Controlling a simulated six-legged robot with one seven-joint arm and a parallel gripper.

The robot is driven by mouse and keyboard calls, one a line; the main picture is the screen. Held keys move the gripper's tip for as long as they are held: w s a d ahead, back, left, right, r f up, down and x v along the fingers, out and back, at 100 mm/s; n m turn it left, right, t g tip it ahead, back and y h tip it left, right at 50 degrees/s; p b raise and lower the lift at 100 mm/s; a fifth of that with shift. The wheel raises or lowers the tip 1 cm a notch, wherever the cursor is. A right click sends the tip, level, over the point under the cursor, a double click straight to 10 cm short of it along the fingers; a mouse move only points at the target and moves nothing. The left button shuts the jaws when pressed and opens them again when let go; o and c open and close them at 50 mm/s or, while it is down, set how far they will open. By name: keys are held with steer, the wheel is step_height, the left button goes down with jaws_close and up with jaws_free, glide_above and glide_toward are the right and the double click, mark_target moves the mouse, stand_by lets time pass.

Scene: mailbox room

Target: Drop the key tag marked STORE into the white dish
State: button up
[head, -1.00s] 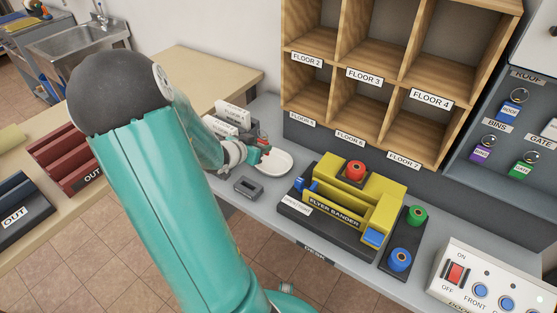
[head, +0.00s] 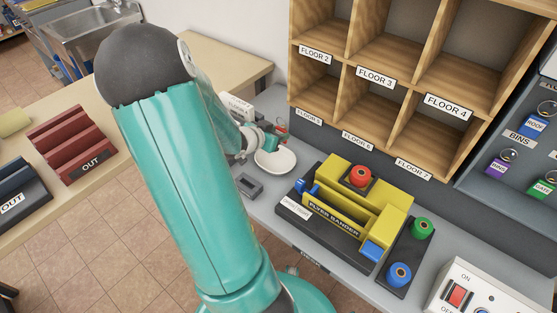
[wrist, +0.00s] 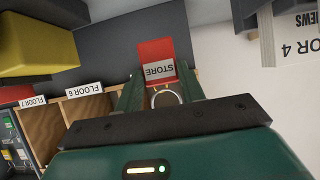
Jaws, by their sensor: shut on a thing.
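The red key tag marked STORE (wrist: 158,68) shows upside down in the wrist view, sticking out past my fingertips. Its metal ring (wrist: 165,97) is between the fingers of my gripper (wrist: 161,92), which is shut on the key tag. In the head view my gripper (head: 273,140) is at the back edge of the white dish (head: 276,163), apparently above it, with a bit of red at its tip. The exact height over the dish is hard to tell. The dish looks empty where it shows. I cannot make it out in the wrist view.
A yellow flyer bander (head: 345,215) stands right of the dish. A small grey block (head: 249,186) lies in front of it. Wooden pigeonholes (head: 370,105) rise behind. Other key tags hang at the right (head: 500,168).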

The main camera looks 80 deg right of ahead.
steer(key=shift+f, duration=2.45)
steer(key=o, duration=1)
steer(key=v, duration=1.3)
steer(key=shift+w+a+r, duration=0.2)
steer(key=shift+a+r, duration=0.05)
steer(key=shift+w, duration=0.1)
